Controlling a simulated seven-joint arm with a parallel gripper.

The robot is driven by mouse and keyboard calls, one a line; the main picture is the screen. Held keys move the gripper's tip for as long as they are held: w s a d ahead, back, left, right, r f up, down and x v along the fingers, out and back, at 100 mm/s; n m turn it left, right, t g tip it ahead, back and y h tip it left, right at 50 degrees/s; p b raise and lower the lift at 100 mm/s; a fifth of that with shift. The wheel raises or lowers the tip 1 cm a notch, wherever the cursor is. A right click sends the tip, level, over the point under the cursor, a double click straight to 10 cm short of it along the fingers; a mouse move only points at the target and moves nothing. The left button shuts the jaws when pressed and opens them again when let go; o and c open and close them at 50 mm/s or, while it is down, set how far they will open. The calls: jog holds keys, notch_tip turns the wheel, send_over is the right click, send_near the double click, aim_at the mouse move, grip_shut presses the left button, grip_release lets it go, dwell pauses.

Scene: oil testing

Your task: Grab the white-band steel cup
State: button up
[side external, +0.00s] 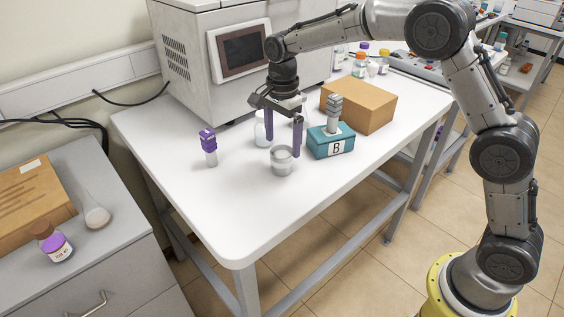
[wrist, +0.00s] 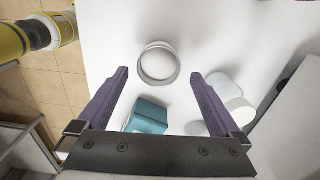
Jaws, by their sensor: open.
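The steel cup (side external: 282,161) with a white band stands upright on the white table, below my gripper. In the wrist view the cup (wrist: 158,64) shows from above as a round open rim, just beyond the fingertips and between their lines. My gripper (side external: 284,148) points down with its two purple fingers spread, one on each side above the cup. In the wrist view my gripper (wrist: 158,75) is open and nothing is between the fingers. In the side view the fingertips partly overlap the cup, and I cannot tell whether they touch it.
A teal box marked B (side external: 331,142) with a grey-topped piece on it stands right of the cup, before a cardboard box (side external: 358,104). A purple-topped item (side external: 209,147) stands left. The table front is clear.

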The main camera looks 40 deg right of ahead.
aim_at(282, 156)
jog(key=shift+s+a+f, duration=0.1)
jog(key=shift+a+f, duration=0.05)
jog(key=shift+f, duration=2.55)
jog(key=c, duration=1.5)
jog(key=shift+o, duration=0.2)
jog(key=shift+r, duration=0.15)
